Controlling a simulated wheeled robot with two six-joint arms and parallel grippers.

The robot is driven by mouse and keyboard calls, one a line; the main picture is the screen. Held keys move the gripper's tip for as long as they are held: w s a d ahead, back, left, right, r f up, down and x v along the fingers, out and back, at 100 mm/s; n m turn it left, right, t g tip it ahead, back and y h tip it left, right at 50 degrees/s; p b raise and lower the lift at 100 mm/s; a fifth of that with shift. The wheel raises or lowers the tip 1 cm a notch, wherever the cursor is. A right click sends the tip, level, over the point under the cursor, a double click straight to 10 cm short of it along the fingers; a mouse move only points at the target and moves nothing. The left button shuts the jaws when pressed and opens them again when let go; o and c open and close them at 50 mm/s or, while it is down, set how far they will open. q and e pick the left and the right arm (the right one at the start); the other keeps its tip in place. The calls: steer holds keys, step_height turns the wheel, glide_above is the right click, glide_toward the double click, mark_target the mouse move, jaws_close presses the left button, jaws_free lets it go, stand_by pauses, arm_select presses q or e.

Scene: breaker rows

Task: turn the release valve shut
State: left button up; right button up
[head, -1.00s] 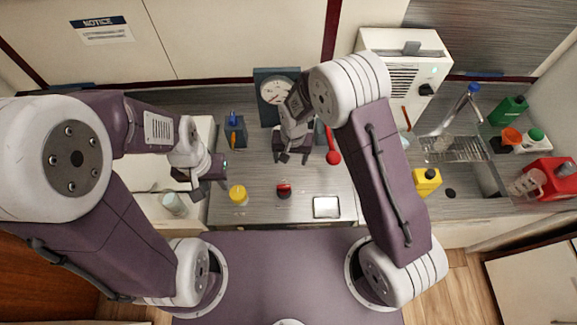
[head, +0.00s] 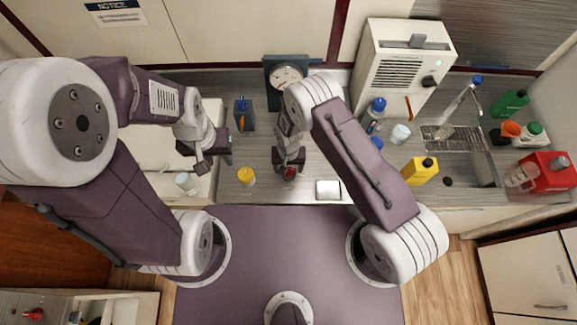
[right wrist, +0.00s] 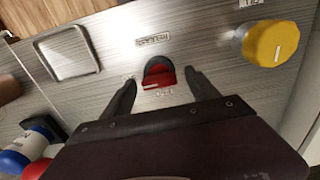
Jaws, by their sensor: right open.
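A red knob (head: 289,174) with a dark base sits on the grey counter; it also shows in the right wrist view (right wrist: 160,78), with small labels that I cannot read clearly. I take it as the release valve. My right gripper (right wrist: 164,92) is open, with one finger on each side of the red knob and a gap showing at both sides. In the head view the right gripper (head: 289,165) partly covers the knob. A yellow knob (head: 246,176) stands to its left. My left gripper (head: 205,158) is away to the left; its jaw opening is unclear.
A square metal plate (head: 328,190) lies right of the red knob. A gauge (head: 286,76) stands behind. A white box unit (head: 402,68), a yellow can (head: 420,171) and a sink rack (head: 455,138) are to the right. A blue-topped item (head: 243,113) stands back left.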

steer(key=shift+w+d, duration=0.1)
steer(key=c, duration=1.4)
steer(key=shift+o, duration=0.2)
